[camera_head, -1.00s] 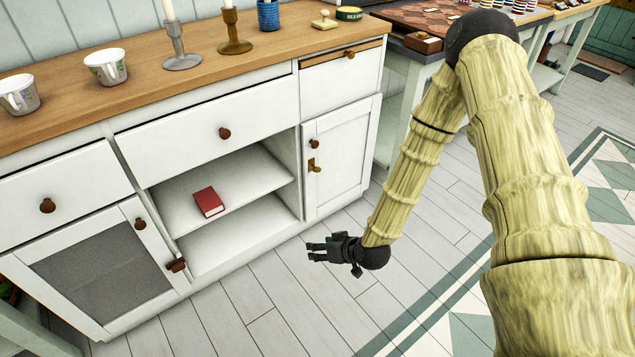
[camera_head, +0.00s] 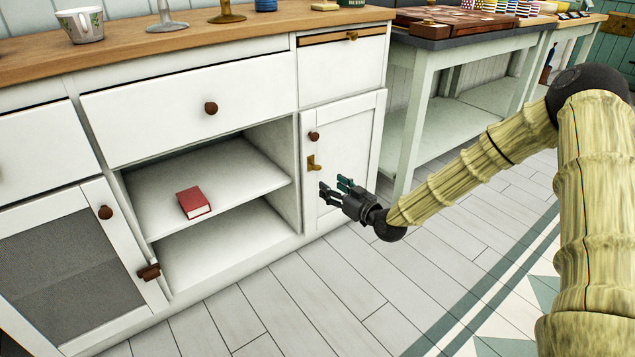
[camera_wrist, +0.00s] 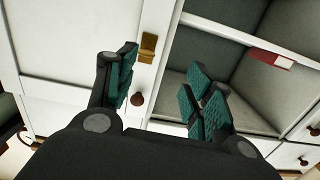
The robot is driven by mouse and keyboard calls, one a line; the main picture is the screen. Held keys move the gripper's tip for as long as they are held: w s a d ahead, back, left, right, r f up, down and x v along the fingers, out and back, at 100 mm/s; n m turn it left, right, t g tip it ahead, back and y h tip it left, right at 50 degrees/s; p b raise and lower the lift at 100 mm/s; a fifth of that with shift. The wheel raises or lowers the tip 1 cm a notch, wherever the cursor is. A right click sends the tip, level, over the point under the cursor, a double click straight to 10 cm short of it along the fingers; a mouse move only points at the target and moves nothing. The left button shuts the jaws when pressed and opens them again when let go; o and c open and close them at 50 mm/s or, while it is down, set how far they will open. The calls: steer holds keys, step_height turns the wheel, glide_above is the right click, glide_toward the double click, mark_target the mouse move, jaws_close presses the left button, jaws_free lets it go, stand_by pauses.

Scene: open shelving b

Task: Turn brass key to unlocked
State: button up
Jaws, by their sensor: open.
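The brass key (camera_head: 312,163) sits in its plate on the white right-hand cabinet door (camera_head: 345,150), below a round brown knob (camera_head: 314,136). In the wrist view the brass key (camera_wrist: 148,47) shows at the top, just beyond and between the fingers, nearer the left one. My gripper (camera_head: 334,188) is open and empty, in front of the door, a little below and to the right of the key in the head view. It also shows in the wrist view (camera_wrist: 163,90), its teal finger pads spread apart. The gripper appears apart from the key. The key's exact angle is too small to tell.
A red book (camera_head: 194,203) lies on the open middle shelf (camera_head: 245,180). A mesh door (camera_head: 75,270) is at the left. A grey-topped table (camera_head: 440,100) stands to the right of the cabinet. The floor (camera_head: 310,300) in front is clear.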

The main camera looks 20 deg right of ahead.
mark_target(320, 170)
steer(key=shift+t, duration=0.5)
steer(key=b+x, duration=0.2)
steer(key=x, duration=0.1)
steer(key=d+b+x, duration=0.1)
steer(key=b+x, duration=0.1)
steer(key=x, duration=0.2)
steer(key=d+b+x, duration=0.1)
steer(key=b+x, duration=0.1)
steer(key=x, duration=0.1)
steer(key=shift+w+r, duration=0.1)
steer(key=shift+w, duration=0.4)
steer(key=shift+w+a+r+b, duration=0.15)
steer(key=shift+w+a+b, duration=0.15)
steer(key=shift+w, duration=0.3)
steer(key=c, duration=1)
